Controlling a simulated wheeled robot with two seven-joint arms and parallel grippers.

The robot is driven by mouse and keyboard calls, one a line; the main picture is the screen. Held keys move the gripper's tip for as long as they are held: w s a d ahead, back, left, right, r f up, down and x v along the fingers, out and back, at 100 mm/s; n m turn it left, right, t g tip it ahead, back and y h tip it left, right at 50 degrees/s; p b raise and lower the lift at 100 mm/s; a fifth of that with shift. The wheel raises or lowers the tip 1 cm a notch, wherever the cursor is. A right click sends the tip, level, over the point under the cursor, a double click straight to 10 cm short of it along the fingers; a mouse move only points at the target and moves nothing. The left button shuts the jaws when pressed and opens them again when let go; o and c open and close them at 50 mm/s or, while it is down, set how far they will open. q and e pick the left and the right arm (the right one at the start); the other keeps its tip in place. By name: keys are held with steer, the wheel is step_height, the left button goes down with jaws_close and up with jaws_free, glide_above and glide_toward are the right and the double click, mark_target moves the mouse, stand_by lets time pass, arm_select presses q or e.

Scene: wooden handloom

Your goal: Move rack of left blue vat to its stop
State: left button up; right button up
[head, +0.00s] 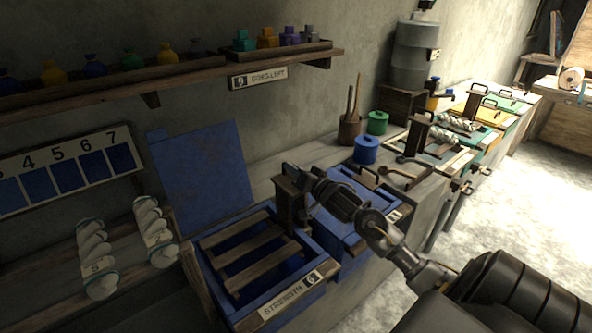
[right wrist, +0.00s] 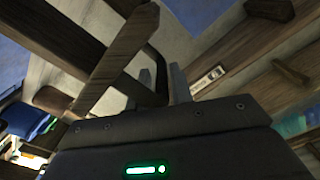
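The left blue vat (head: 325,291) stands with its blue lid (head: 202,172) raised against the wall. Its rack (head: 252,247) of wooden slats lies across the vat's opening. A dark wooden post (head: 291,208) rises at the vat's right side. My right gripper (head: 291,171) is at the top of this post. In the right wrist view, the two grey fingertips (right wrist: 161,84) stand apart close to dark wooden bars (right wrist: 121,45). I cannot tell whether they grip the wood. My left gripper is not in view.
A second blue vat (head: 352,209), lid down, stands right of the open one. Yarn skeins (head: 152,232) lie on a wooden stand at left. A shelf (head: 170,72) with bottles hangs above. Blue (head: 366,150) and green (head: 377,122) pots stand on the bench behind.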

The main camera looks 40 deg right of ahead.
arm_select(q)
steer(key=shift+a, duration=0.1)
arm_select(e)
jaws_close()
